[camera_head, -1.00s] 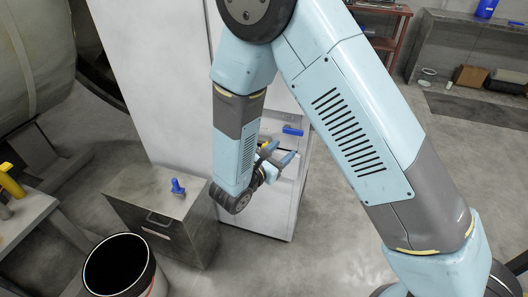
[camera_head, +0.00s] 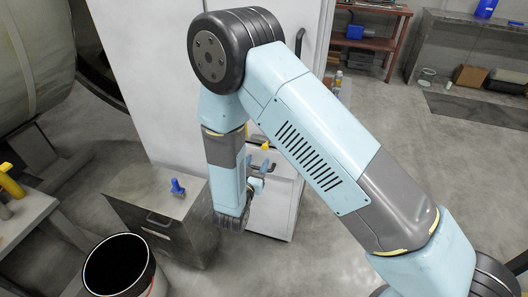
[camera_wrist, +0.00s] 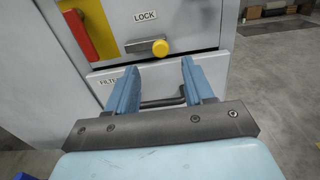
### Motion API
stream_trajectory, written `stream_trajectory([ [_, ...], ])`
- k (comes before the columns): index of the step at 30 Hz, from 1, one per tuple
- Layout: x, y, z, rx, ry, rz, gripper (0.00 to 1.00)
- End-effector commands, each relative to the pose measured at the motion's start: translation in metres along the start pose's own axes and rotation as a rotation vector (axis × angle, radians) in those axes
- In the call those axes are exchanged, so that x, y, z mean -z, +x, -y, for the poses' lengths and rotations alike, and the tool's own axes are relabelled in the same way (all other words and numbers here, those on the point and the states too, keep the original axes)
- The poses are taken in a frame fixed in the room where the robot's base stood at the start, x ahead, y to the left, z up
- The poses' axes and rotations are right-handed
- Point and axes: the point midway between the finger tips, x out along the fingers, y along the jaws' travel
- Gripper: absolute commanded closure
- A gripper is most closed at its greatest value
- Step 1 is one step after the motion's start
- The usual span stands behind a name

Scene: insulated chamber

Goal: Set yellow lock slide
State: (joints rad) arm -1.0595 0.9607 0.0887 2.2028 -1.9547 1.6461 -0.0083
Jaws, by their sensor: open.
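The yellow lock slide (camera_wrist: 160,48) is a round knob at the right part of a short horizontal metal slot, under a LOCK label (camera_wrist: 145,15) on a grey cabinet front. My gripper (camera_wrist: 160,67) is open and empty. Its two blue fingers point at the cabinet, one to each side of the knob's line and a little below it in the wrist view. The knob appears clear of both fingers. In the head view my gripper (camera_head: 260,170) is by the cabinet front, partly hidden by my arm, with a small yellow piece (camera_head: 266,146) just above it.
A drawer front (camera_wrist: 105,82) marked FILTER, with a dark handle (camera_wrist: 163,101), lies below the slot. A red and yellow panel (camera_wrist: 77,35) is left of it.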

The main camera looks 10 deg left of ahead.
Motion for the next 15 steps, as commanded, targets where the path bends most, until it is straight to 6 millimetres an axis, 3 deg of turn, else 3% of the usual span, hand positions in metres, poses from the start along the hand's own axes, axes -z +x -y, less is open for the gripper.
stream_trajectory([
  [6,0.0,0.038,0.001,0.003,0.001,0.001,0.48],
  [15,0.0,0.064,0.001,0.002,0.0,0.0,0.48],
])
